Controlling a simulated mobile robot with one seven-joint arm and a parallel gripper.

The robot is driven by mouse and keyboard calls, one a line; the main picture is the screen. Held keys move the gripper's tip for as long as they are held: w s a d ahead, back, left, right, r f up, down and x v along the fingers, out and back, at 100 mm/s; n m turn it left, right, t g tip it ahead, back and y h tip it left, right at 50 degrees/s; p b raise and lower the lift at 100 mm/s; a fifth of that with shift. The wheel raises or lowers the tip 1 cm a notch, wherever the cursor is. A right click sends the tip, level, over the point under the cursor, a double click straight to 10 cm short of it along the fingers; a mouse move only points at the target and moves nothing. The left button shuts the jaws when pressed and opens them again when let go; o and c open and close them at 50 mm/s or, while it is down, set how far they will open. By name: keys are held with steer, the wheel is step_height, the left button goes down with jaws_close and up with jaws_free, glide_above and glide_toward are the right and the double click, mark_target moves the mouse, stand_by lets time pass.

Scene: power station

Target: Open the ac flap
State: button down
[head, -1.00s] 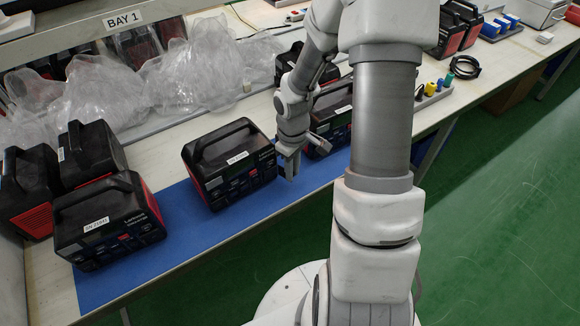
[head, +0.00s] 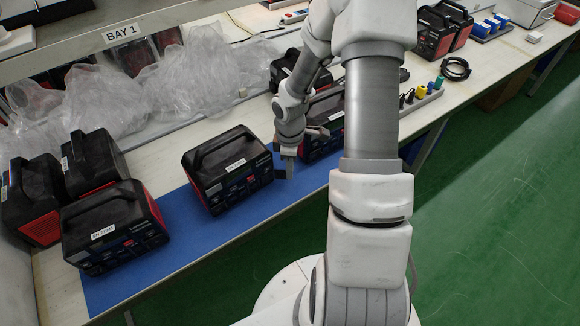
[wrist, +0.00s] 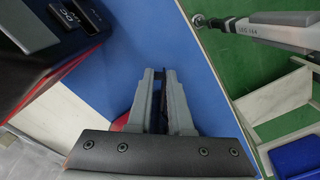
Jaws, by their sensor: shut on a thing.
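A black power station (head: 228,170) with red sides stands on the blue mat (head: 190,218), left of my gripper (head: 285,170). My gripper points down beside its right front corner. In the wrist view my gripper (wrist: 160,90) has its two grey fingers close together, with a thin dark piece between them that looks like the ac flap (wrist: 158,97). The flap's hinge and how far it stands open are hidden. A dark station with a DC label (wrist: 68,15) fills the upper left of the wrist view.
Another station (head: 322,130) stands close behind and right of my gripper, partly hidden by my arm. Another (head: 112,228) stands at the mat's left end. Clear plastic bags (head: 190,80) lie along the back. Bare mat lies in front of the middle station.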

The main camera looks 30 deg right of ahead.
stand_by(0.3)
steer(key=c, duration=0.9)
jaws_free()
steer(key=shift+r, duration=0.15)
step_height(320, 180, up, 17)
steer(key=p, duration=0.3)
steer(key=shift+r, duration=0.1)
steer(key=shift+a, duration=0.1)
